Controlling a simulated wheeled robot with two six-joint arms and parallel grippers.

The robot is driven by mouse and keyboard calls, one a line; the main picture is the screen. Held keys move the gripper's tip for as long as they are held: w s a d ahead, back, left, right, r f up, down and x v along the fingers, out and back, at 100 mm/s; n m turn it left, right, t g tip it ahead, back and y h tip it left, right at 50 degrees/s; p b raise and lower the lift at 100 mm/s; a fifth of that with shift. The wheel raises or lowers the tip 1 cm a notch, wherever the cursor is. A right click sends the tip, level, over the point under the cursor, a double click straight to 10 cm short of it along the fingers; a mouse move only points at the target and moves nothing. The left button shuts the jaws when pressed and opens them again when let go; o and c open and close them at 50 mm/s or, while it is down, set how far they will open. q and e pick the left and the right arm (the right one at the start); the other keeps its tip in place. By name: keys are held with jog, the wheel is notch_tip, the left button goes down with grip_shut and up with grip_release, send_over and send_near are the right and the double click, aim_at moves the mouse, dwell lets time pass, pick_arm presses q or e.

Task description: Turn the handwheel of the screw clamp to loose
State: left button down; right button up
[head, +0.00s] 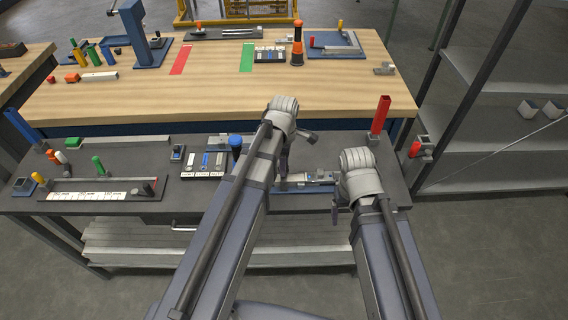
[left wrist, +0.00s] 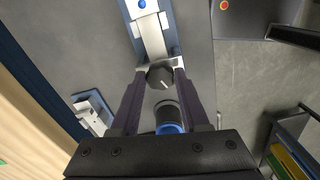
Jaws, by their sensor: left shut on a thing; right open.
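The screw clamp (head: 318,178) lies on the dark front bench, on a blue base, mostly between my two arms in the head view. In the left wrist view its grey body (left wrist: 153,40) runs up from its handwheel (left wrist: 160,76), a dark round knob with a pale line. My left gripper (left wrist: 160,80) is shut on the handwheel, one finger on each side. In the head view my left gripper (head: 283,183) points down at the clamp's left end, and the handwheel is hidden. My right gripper (head: 340,208) is open at the clamp's right, its fingers partly hidden.
A blue-topped black cylinder (head: 235,143) stands just left of my left arm; it shows close behind the handwheel in the left wrist view (left wrist: 168,118). A red post (head: 380,116) stands at the right. A wooden table (head: 190,95) lies behind, a shelf rack (head: 500,100) at right.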

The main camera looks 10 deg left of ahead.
pick_arm(q)
jog(key=n, duration=0.4)
jog(key=shift+n, duration=2.9)
jog(key=shift+c, duration=2)
grip_release()
jog(key=shift+r, duration=0.1)
notch_tip(320, 180, up, 8)
jog(key=p, duration=0.8)
jog(key=shift+f, duration=0.2)
